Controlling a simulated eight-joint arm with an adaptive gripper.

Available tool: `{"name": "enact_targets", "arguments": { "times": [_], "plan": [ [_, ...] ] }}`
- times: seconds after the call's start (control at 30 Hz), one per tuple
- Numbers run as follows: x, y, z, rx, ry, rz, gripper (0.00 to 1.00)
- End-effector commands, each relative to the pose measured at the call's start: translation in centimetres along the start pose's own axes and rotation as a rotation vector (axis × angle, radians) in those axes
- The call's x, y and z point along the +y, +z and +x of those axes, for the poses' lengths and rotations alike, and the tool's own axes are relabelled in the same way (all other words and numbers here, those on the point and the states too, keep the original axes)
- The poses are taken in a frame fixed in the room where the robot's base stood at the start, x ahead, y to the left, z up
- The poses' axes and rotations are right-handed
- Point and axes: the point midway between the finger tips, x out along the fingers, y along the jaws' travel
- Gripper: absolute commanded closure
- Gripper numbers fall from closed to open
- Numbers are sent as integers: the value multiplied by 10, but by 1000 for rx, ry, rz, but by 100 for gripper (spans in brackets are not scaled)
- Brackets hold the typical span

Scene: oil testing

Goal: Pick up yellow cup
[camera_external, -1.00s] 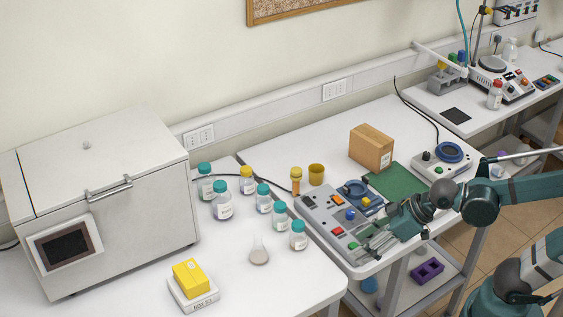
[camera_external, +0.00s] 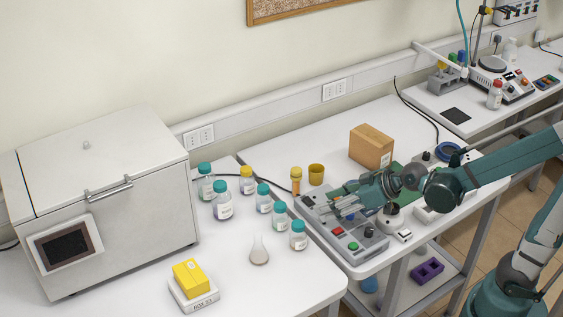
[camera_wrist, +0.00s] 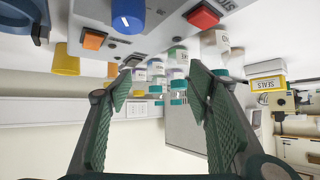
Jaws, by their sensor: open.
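The yellow cup (camera_external: 316,175) stands upright on the white table, behind the control panel. It also shows upside down at the upper left of the wrist view (camera_wrist: 66,60). My gripper (camera_external: 340,206) is over the control panel, in front of the cup and a little to its right, apart from it. In the wrist view my gripper (camera_wrist: 160,90) has its fingers spread with nothing between them, and the cup lies outside the left finger.
An amber vial (camera_external: 296,180) stands just left of the cup. The control panel (camera_external: 352,243) lies under my gripper. A cardboard box (camera_external: 371,148) stands behind to the right. Several bottles (camera_external: 264,198) stand to the left. The table behind the cup is clear.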

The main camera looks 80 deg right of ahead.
Motion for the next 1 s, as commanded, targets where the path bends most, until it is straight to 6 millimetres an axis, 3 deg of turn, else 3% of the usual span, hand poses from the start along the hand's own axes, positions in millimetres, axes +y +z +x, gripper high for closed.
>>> {"name": "enact_targets", "arguments": {
  "times": [0.33,0.7,1.0],
  "plan": [
    [71,-14,25,89,69,30,49],
    [143,-15,39,172,149,54,49],
    [184,-11,41,216,201,65,49]
  ]
}}
